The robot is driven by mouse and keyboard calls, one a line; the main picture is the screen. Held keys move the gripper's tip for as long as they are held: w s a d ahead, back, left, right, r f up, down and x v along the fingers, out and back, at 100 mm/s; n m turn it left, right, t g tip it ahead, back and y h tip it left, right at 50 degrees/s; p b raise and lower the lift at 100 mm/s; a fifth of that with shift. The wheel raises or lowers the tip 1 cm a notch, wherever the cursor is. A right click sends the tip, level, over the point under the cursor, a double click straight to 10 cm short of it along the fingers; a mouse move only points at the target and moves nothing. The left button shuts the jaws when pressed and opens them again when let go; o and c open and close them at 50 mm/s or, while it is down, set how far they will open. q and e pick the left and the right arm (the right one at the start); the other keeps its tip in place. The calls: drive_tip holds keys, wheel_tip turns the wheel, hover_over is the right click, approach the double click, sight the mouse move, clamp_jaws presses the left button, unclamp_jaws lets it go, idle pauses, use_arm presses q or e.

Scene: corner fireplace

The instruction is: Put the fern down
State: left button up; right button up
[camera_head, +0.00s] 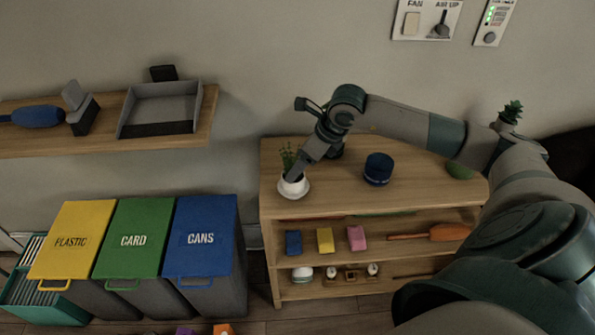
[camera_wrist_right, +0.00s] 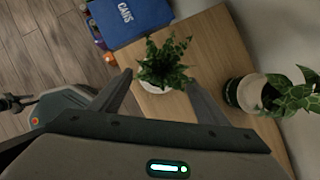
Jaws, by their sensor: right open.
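The fern (camera_head: 288,158) is a small green plant in a white pot (camera_head: 293,188), upright on the left end of the wooden shelf unit's top (camera_head: 345,200). My right gripper (camera_head: 294,176) reaches down to it from the right, and its fingers partly cover the pot. In the right wrist view the fern (camera_wrist_right: 165,62) shows between the two spread fingers of my right gripper (camera_wrist_right: 160,80), with its leaves over most of the pot. The gripper is open; whether a finger touches the pot I cannot tell.
A dark blue round container (camera_head: 378,169) stands right of the fern. Another leafy plant (camera_wrist_right: 290,95) in a white-and-dark pot stands beside the gripper. Yellow, green and blue bins (camera_head: 205,235) stand left of the unit. A wall shelf (camera_head: 60,141) holds a dustpan.

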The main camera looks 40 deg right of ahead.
use_arm(q)
drive_tip(key=w, duration=0.1)
drive_tip(key=w+f+b, duration=0.1)
drive_tip(key=shift+w+d+f+t+b, duration=0.2)
drive_tip(key=shift+w+d+t+b, duration=0.1)
drive_tip(key=shift+d+t, duration=0.1)
use_arm(e)
drive_tip(key=v, duration=0.7)
use_arm(q)
drive_tip(key=shift+s, duration=0.25)
use_arm(e)
drive_tip(key=shift+s, duration=0.1)
